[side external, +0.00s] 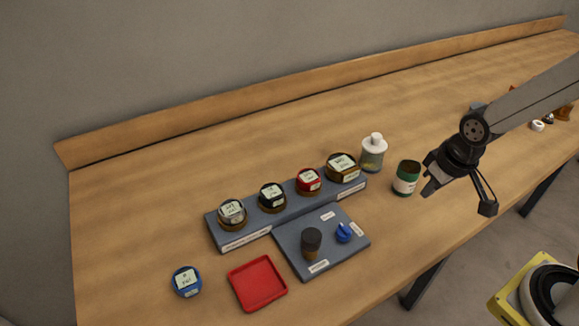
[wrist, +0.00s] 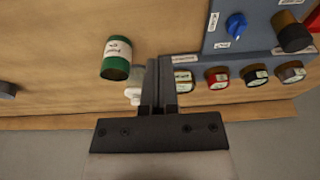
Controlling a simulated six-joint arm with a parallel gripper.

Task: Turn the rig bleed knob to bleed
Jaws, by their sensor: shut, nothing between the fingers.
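The blue bleed knob (side external: 344,232) sits on the right part of a grey-blue rig plate (side external: 290,240), with small white labels near it. The knob also shows near the top of the wrist view (wrist: 236,25); its label text is too small to read. A dark cylinder with a brown lower part (side external: 311,243) stands on the same plate, left of the knob. My gripper (side external: 430,184) is in the air to the right of the rig, apart from the knob. In the wrist view its fingers (wrist: 159,66) are shut together with nothing between them.
A grey-blue rack (side external: 222,238) holds several labelled jars behind the plate. A white-capped bottle (side external: 373,153) and a green can (side external: 406,178) stand between rack and gripper. A red tray (side external: 257,284) and a blue-lidded jar (side external: 186,281) are at front left.

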